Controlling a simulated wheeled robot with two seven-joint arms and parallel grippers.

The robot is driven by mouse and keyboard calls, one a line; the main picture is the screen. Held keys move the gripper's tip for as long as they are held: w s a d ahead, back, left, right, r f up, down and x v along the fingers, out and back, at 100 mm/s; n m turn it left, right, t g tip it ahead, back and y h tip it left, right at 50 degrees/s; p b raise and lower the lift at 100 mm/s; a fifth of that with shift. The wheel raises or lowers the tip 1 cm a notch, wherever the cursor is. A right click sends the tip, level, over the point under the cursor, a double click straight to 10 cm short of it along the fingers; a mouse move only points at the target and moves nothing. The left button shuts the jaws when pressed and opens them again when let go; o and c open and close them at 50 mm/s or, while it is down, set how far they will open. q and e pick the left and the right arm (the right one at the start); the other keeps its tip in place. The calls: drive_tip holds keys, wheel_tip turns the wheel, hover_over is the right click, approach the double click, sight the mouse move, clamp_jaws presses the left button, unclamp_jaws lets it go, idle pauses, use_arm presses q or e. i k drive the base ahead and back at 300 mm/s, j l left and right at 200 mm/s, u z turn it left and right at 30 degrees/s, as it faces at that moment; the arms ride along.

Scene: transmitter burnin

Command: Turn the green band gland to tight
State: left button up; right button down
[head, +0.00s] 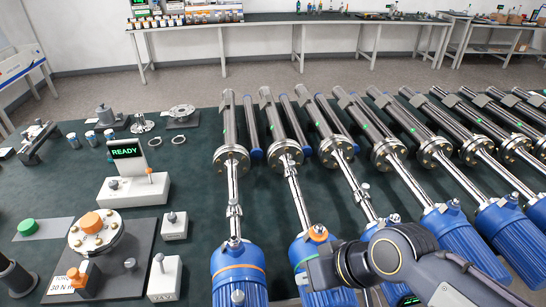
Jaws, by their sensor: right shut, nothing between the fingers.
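Several long steel transmitters with blue housings lie in a row on the dark green bench. The nearest blue housing (239,270) at the left has an orange band. The second blue housing (304,248) has an orange part at its top and is partly behind my right gripper. My right gripper (312,274) is shut and empty, over the second and third housings. My left gripper is not in view.
A white stand with a READY display (126,151) is on the left of the bench. A round flange with an orange knob (91,222) sits on a grey plate, with small switch boxes beside it. A green button (27,226) is at far left.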

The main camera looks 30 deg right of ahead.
sight(318, 233)
drive_tip(key=z, duration=1.4)
